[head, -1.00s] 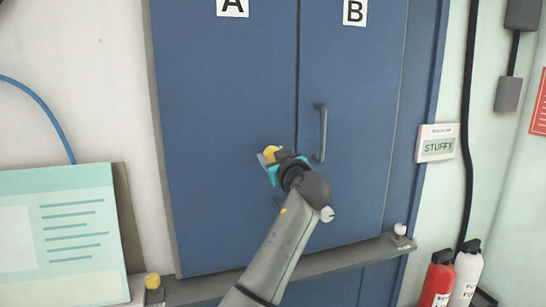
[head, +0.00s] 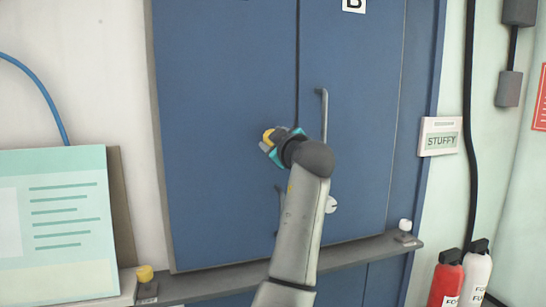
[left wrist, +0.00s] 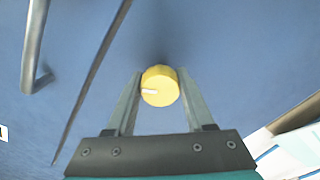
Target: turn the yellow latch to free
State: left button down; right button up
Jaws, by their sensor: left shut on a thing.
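The yellow latch (head: 267,136) is a round knob on the left blue door (head: 220,100), near the seam between the doors. In the left wrist view the yellow latch (left wrist: 160,86) faces me, with a white mark pointing left. My left gripper (head: 270,144) is at the latch. In the left wrist view the fingers of my left gripper (left wrist: 160,98) stand on either side of the knob, shut on it. In the head view the gripper hides part of the latch. My right gripper is not in view.
A ledge (head: 215,284) crosses below, carrying a small yellow knob (head: 145,274) and a white one (head: 404,225). Extinguishers (head: 447,278) stand at lower right. A poster board (head: 55,220) is at left.

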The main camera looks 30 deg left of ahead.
pick_arm(q)
jog(key=n+b, duration=0.2)
jog(key=shift+d+f+n, duration=0.1)
jog(key=shift+f+n, duration=0.15)
jog(key=shift+n, duration=0.15)
jog(key=n+b, duration=0.2)
jog(key=shift+r+n, duration=0.1)
jog(key=shift+n, duration=0.3)
jog(key=n+b, duration=0.1)
jog(key=n, duration=0.2)
jog(key=shift+r, duration=0.1)
jog(key=shift+n, duration=2)
jog(key=shift+c, duration=1.4)
grip_release()
jog(key=shift+r, duration=0.1)
jog(key=b+v, duration=0.2)
jog(key=v, duration=1.3)
jog(key=shift+b, duration=0.4)
